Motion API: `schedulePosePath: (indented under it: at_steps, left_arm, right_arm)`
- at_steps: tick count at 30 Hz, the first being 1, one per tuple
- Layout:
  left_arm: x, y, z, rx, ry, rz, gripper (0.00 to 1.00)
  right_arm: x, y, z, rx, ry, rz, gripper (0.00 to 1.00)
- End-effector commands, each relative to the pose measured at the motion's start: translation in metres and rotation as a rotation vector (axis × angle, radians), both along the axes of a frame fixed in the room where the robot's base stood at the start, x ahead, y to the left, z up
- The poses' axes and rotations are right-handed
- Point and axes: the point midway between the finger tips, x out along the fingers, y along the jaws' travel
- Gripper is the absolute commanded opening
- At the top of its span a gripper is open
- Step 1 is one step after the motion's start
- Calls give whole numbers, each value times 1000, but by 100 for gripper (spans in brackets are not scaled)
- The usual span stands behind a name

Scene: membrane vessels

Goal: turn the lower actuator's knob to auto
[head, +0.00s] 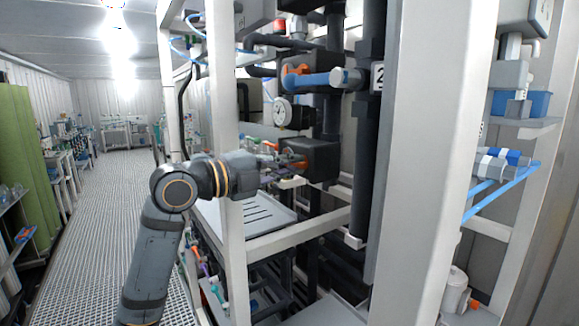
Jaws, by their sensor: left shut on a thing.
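The lower actuator (322,160) is a dark box on the black piping inside the white rack, right of the picture's middle. My left gripper (296,163) reaches it from the left, past the white rack post. It is small in the picture and appears shut on the orange knob (301,165) at the actuator's left face. The gripper partly hides the knob, and its setting cannot be read. My right gripper is not in view.
A white rack post (229,120) stands close beside my left wrist. A pale tray (245,215) lies below. A wide post (425,170) stands right. The grated aisle (105,220) is clear.

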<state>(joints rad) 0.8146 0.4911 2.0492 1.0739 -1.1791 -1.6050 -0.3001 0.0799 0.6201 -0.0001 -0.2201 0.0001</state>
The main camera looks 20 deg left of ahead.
Motion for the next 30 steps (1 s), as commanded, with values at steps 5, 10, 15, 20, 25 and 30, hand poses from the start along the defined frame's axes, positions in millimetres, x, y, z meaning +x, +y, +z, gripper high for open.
schedulePosePath:
  at_steps: [5, 10, 15, 20, 25, 30]
  left_arm:
    - [0, 0, -1, 6, -2, -1, 0]
    - [0, 0, -1, 6, -2, -1, 0]
    - [0, 0, -1, 5, -1, -1, 26]
    - [0, 0, -1, 5, -1, 0, 34]
    - [0, 0, -1, 5, -2, 0, 34]
    - [-6, 7, -1, 9, -3, 5, 34]
  right_arm:
    - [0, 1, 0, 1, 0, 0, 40]
    - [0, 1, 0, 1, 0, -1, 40]
    - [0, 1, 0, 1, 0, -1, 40]
    - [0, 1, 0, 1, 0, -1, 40]
    - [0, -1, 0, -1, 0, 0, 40]
    - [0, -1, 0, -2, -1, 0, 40]
